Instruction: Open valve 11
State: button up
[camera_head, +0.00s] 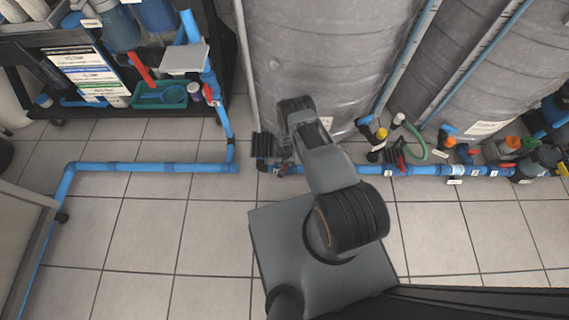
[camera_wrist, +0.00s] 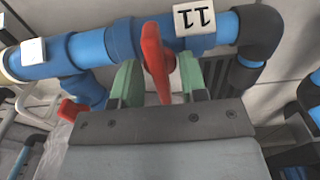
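Valve 11 shows in the wrist view as a red lever handle (camera_wrist: 154,58) on a blue pipe (camera_wrist: 122,40). A white tag marked 11 (camera_wrist: 195,18) sits on the pipe just right of the handle. My gripper (camera_wrist: 157,82) has two green fingers, one on each side of the red handle. The fingers are apart, with the handle standing between them; whether either one touches it is hard to tell. In the head view my arm reaches down towards the pipes by the large grey tank, and my fingers cannot be made out there.
In the wrist view a black elbow (camera_wrist: 262,35) lies right of the tag, and another red handle (camera_wrist: 72,110) at lower left. In the head view a large grey tank (camera_head: 330,50) stands behind my arm. A floor-level blue pipe (camera_head: 150,167) runs left. Tiled floor in front is clear.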

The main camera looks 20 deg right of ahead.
grip_shut()
dwell(0.4)
jog(key=shift+f+n, duration=0.1)
jog(key=shift+n, duration=0.2)
jog(key=n+b, duration=0.2)
jog(key=shift+f+n, duration=0.1)
jog(key=shift+n, duration=0.3)
jog(key=n+b, duration=0.3)
jog(key=n, duration=0.2)
jog(key=n+b, duration=0.2)
jog(key=n, duration=0.3)
jog(key=shift+n, duration=0.4)
jog(key=shift+n+b, duration=0.65)
jog(key=shift+n, duration=1.15)
jog(key=shift+r+n, duration=0.2)
jog(key=shift+n, duration=0.1)
